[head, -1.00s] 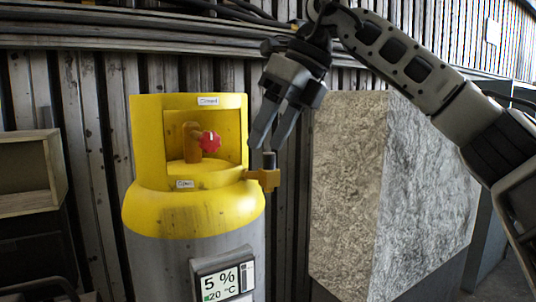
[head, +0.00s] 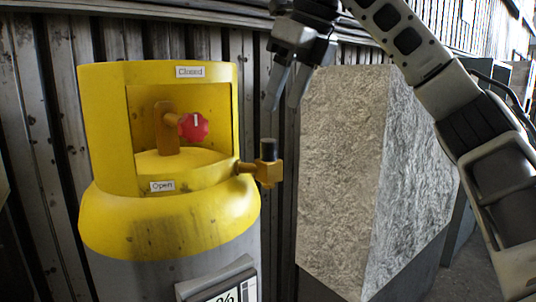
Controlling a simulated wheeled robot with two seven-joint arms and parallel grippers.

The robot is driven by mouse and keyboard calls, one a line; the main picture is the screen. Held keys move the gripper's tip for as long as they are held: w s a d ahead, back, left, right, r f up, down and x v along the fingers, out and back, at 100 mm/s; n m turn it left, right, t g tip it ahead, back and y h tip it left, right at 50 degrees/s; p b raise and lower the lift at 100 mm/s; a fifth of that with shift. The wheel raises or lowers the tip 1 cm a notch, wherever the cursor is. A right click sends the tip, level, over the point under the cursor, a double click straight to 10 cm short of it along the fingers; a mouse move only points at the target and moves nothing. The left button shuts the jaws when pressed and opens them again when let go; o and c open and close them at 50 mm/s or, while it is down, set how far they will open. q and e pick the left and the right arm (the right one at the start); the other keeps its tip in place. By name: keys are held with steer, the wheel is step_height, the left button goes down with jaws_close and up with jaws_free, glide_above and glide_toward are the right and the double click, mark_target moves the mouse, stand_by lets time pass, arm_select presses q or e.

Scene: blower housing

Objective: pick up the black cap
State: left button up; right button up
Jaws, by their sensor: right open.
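The black cap (head: 269,149) sits upright on top of the brass fitting (head: 267,173) at the right side of the yellow cylinder top (head: 170,220). My right gripper (head: 282,104) is open and empty, with its fingers pointing down. It is above the cap and slightly to its right in the picture, apart from it. My left gripper is not in view.
A red knob (head: 193,126) is inside the yellow collar, between labels reading "Closed" and "Open". A display panel (head: 218,284) is at the cylinder's front. A large stone-like block (head: 340,170) stands close on the right. A ribbed metal wall (head: 40,150) is behind.

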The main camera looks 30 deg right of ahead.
mark_target(268, 139)
steer(key=x, duration=0.3)
steer(key=shift+w+f, duration=0.1)
steer(key=shift+x, duration=2.9)
steer(key=shift+a, duration=0.15)
steer(key=c, duration=1.1)
